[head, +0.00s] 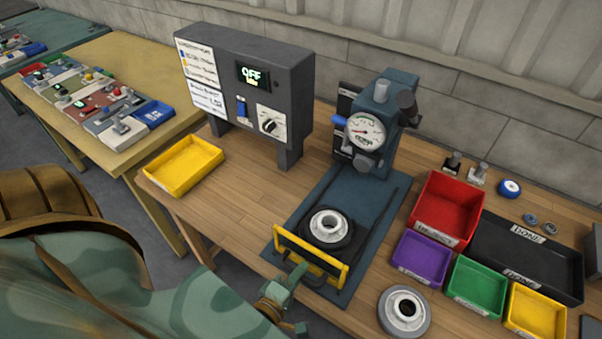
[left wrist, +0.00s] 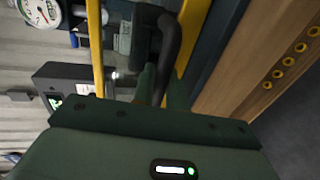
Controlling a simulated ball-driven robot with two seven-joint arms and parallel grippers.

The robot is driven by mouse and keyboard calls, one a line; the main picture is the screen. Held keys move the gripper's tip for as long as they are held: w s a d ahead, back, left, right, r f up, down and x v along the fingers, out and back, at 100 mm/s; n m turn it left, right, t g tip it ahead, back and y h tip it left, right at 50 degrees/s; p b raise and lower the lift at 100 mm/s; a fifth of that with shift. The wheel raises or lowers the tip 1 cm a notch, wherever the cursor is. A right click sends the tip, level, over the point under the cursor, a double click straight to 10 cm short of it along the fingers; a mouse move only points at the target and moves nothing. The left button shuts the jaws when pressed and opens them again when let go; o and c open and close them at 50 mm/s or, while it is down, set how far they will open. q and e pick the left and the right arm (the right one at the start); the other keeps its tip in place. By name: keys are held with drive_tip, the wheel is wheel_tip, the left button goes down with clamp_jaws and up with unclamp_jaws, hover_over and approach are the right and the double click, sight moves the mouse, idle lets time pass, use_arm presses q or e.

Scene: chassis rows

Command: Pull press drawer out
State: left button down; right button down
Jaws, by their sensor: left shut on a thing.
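The press (head: 372,125) stands at the back of the wooden bench, with a round gauge on its front. Its drawer (head: 318,256) has a yellow frame at the front, over a dark blue base plate. A black disc with a pale hub (head: 330,226) sits just behind the yellow frame. My left gripper (head: 291,281) is at the drawer's front, shut on the black handle, which shows curved between its fingers in the left wrist view (left wrist: 168,45). The gripper partly hides the handle in the head view. My right gripper is not in view.
A grey control box (head: 245,85) reading OFF and a yellow tray (head: 180,168) stand to the left. Red (head: 446,208), purple (head: 421,258), green and yellow bins and a black tray (head: 525,258) fill the right. A grey wheel (head: 404,312) lies near the front edge.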

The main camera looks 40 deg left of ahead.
use_arm(q)
drive_tip(key=c, duration=1.5)
unclamp_jaws()
drive_tip(key=v, duration=1.6)
drive_tip(key=shift+s, duration=0.15)
